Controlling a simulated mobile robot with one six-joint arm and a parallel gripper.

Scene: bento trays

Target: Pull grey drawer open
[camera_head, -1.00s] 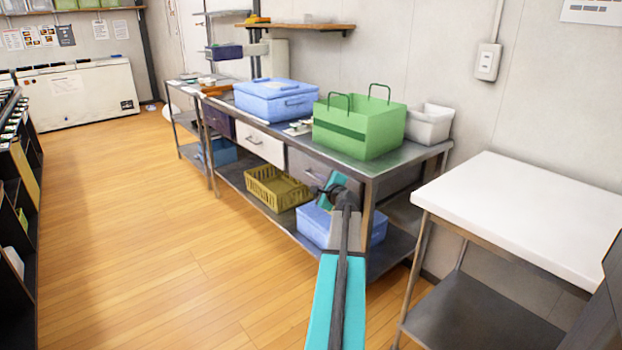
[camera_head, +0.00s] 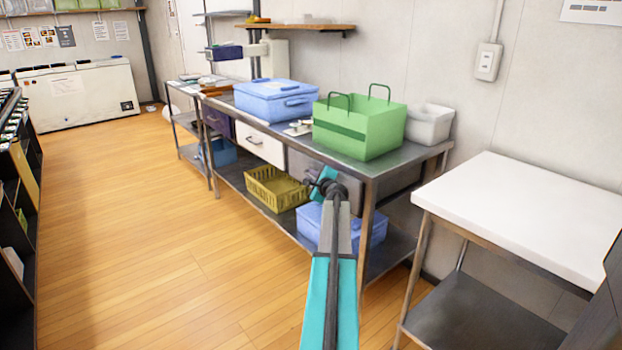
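The grey drawer (camera_head: 297,162) is set under the steel counter's top, to the right of a white drawer (camera_head: 260,143). Its right part and handle are largely hidden behind my arm. My gripper (camera_head: 311,184) is at the front of the grey drawer, around handle height. It is small and dark here, and I cannot tell whether its fingers are apart or closed, or whether they touch the handle. The drawer front looks about level with the counter's front.
A green bag-like box (camera_head: 362,128) and a blue lidded box (camera_head: 276,100) stand on the counter (camera_head: 410,156). A yellow basket (camera_head: 275,190) and a blue box (camera_head: 345,226) are on the lower shelf. A white-topped table (camera_head: 530,205) stands right. The wooden floor at left is clear.

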